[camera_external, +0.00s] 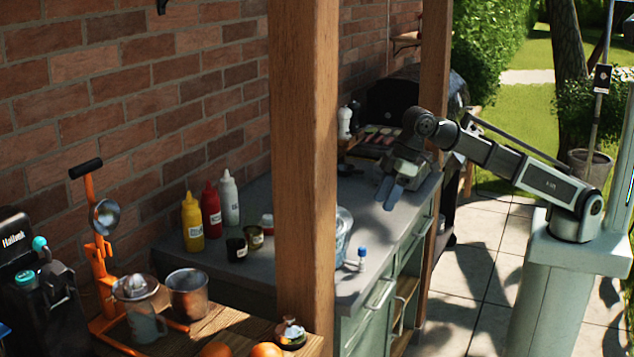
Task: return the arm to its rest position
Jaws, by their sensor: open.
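My gripper (390,191) hangs at the end of my arm over the right part of the grey countertop (300,262). Its fingers point down and are open, with nothing seen between them. The arm reaches left from its base on a pale pedestal at the right. Whether the fingertips touch the counter cannot be told from this view.
A wooden post (306,130) hides part of the counter. Yellow (193,222), red (211,210) and white (229,198) bottles stand left of it. A grill (392,102) stands behind my gripper.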

